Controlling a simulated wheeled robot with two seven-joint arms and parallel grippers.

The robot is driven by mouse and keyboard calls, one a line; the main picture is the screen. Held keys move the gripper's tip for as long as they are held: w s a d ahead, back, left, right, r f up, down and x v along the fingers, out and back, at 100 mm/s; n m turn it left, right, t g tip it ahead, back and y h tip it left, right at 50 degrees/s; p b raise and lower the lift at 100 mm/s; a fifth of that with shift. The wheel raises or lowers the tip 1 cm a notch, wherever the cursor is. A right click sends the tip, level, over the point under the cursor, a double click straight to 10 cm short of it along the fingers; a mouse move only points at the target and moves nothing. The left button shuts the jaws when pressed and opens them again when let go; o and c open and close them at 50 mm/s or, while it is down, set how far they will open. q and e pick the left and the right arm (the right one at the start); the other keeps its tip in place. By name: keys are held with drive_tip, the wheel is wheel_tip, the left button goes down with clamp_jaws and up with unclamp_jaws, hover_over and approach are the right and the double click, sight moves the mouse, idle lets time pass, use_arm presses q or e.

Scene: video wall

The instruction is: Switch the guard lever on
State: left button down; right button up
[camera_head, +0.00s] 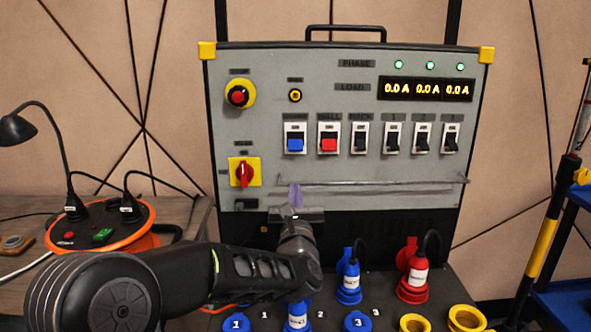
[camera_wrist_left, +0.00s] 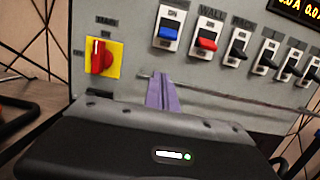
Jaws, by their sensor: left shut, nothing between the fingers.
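A row of lever switches sits on the grey panel (camera_head: 260,105). The leftmost has a blue lever (camera_head: 295,145), which also shows in the left wrist view (camera_wrist_left: 168,33). The blue lever sits low in its white plate, with ON printed above it. Its name label is too blurred to read in the head view and cut off in the left wrist view, so I cannot confirm it is the guard lever. My left gripper (camera_head: 295,194) has purple fingers, also in the left wrist view (camera_wrist_left: 161,92). They are shut and empty, below the blue lever and apart from it.
A red-lever switch (camera_head: 328,145) and several black ones stand to the right. A red rotary knob (camera_head: 244,173) is at lower left. A clear horizontal strip (camera_head: 385,183) crosses the panel near finger height. Blue and red plugs (camera_head: 412,277) stand in front at the right.

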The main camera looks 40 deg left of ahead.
sight(294, 163)
use_arm(q)
drive_tip(key=p+x, duration=0.2)
drive_tip(key=x, duration=0.8)
drive_tip(key=shift+w+a, duration=0.1)
drive_tip(key=r, duration=0.1)
drive_tip(key=s+d+r, duration=0.1)
drive_tip(key=shift+s+r+p, duration=0.2)
drive_tip(key=shift+r+p, duration=0.1)
drive_tip(key=shift+r, duration=0.05)
drive_tip(key=shift+s+d+r, duration=0.2)
drive_tip(key=shift+d+r, duration=0.05)
drive_tip(key=shift+r, duration=0.1)
drive_tip(key=shift+r, duration=0.1)
